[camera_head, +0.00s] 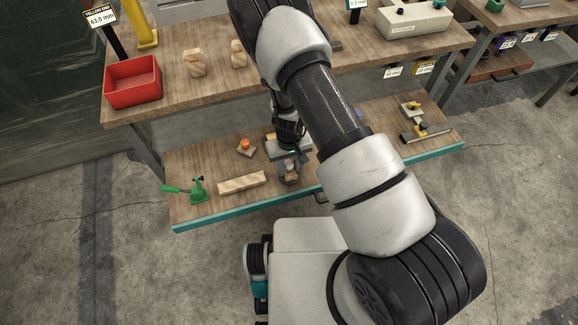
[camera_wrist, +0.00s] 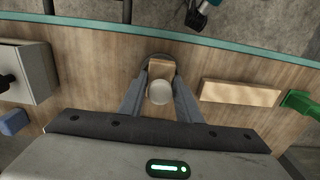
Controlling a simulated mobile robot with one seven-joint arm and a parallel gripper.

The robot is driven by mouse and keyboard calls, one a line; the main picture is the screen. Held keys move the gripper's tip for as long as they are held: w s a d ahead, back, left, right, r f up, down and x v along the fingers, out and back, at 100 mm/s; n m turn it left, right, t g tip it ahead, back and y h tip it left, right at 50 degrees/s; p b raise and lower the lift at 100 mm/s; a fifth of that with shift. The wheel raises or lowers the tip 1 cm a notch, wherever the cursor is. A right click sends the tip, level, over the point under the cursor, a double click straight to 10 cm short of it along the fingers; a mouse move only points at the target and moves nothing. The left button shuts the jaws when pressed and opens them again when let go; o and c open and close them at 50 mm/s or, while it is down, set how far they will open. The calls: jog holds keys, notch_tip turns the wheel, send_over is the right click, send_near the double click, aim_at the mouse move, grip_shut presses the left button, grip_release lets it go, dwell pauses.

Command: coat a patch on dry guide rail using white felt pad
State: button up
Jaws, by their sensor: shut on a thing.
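My gripper (camera_head: 289,168) points down over the lower shelf, with its two grey fingers also in the wrist view (camera_wrist: 160,98). It is shut on a wooden block with a round white knob (camera_wrist: 159,91), which I take for the white felt pad. The block's wooden part shows just beyond the knob. A dark round dish (camera_wrist: 147,66) shows around the block's far end; I cannot tell whether the block touches it. I cannot clearly tell the dry guide rail; a pale wood-coloured bar (camera_head: 242,183) lies left of my gripper and also shows in the wrist view (camera_wrist: 240,92).
A green clamp (camera_head: 197,190) stands at the shelf's left end. A wooden block with an orange knob (camera_head: 245,147) lies behind the bar. A dark tool with yellow parts (camera_head: 425,133) lies at the right. A red bin (camera_head: 133,82) stands on the upper bench above.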

aim_at(289, 163)
jog(key=shift+s, duration=0.1)
jog(key=shift+r+p, duration=2.3)
jog(key=shift+r, duration=1.2)
